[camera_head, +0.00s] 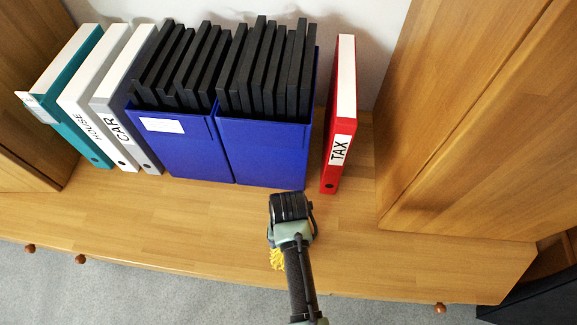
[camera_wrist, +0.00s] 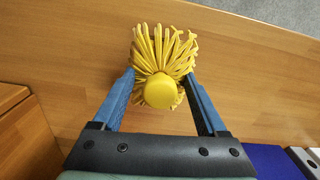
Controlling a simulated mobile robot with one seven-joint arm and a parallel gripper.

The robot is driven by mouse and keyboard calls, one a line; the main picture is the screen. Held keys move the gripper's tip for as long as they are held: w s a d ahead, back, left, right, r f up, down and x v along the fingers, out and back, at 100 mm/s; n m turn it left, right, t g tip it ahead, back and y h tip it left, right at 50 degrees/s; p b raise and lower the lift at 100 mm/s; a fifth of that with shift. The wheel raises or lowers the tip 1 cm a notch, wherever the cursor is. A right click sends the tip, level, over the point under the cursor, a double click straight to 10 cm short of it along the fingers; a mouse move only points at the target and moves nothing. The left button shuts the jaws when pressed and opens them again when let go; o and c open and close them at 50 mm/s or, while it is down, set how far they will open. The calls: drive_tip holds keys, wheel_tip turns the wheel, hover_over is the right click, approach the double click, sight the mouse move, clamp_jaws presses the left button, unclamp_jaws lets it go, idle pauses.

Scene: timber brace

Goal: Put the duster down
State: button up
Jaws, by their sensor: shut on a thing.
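The duster (camera_wrist: 160,92) is yellow, with a rounded end and a fan of strands, and sits between the two blue fingers of my gripper (camera_wrist: 162,95) in the wrist view. My gripper is shut on it, over the wooden surface. In the head view only a few yellow strands of the duster (camera_head: 277,258) show beside my gripper (camera_head: 279,250); my wrist hides the rest. I cannot tell whether the duster touches the wood.
Behind stand blue file boxes (camera_head: 262,150) with black folders, a red TAX binder (camera_head: 331,160), white, grey and teal binders (camera_head: 72,125) at left. A wooden cabinet (camera_head: 470,120) stands at right. The wooden top (camera_head: 130,215) is clear in front, down to its front edge.

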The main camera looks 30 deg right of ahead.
drive_tip(key=shift+f+b, duration=0.45)
drive_tip(key=shift+f, duration=0.85)
drive_tip(key=shift+f, duration=0.15)
drive_tip(key=o, duration=1.2)
drive_tip(key=shift+o, duration=0.2)
wheel_tip(320, 180, up, 12)
drive_tip(key=p, duration=0.5)
drive_tip(key=shift+r+p, duration=0.2)
drive_tip(key=shift+p, duration=0.2)
